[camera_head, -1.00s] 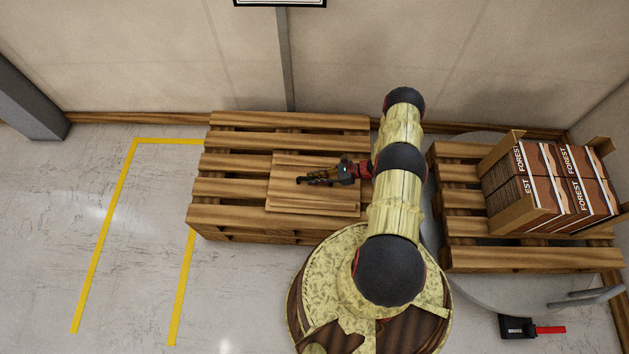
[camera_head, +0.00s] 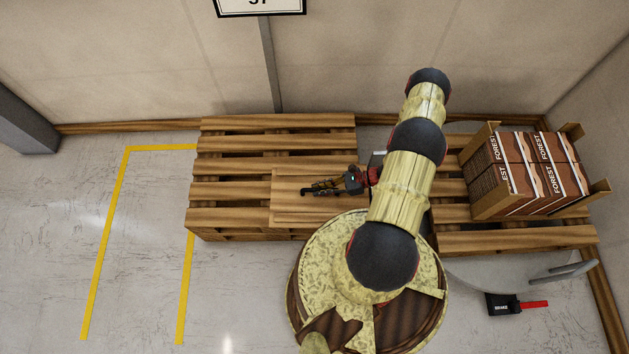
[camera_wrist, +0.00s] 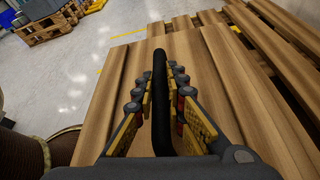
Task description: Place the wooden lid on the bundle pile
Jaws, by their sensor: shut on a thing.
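The wooden lid (camera_head: 290,212) is a flat planked board over the right part of the left pallet, its right side reaching past that pallet's edge. My gripper (camera_head: 318,189) is above it, shut on its black bar handle (camera_wrist: 159,80). The wrist view also shows the lid (camera_wrist: 110,112) under the fingers. I cannot tell how high the lid is above the pallet. The bundle pile (camera_head: 525,173), brown and white blocks marked FOREST, stands on the right pallet between wooden corner boards, to the right of my gripper. My arm hides the lid's right edge.
The left pallet stack (camera_head: 225,190) and right pallet (camera_head: 515,238) stand near the back wall, my arm crossing between them. A yellow floor outline (camera_head: 105,235) lies to the left on clear floor. A black tool with a red handle (camera_head: 504,304) lies at lower right.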

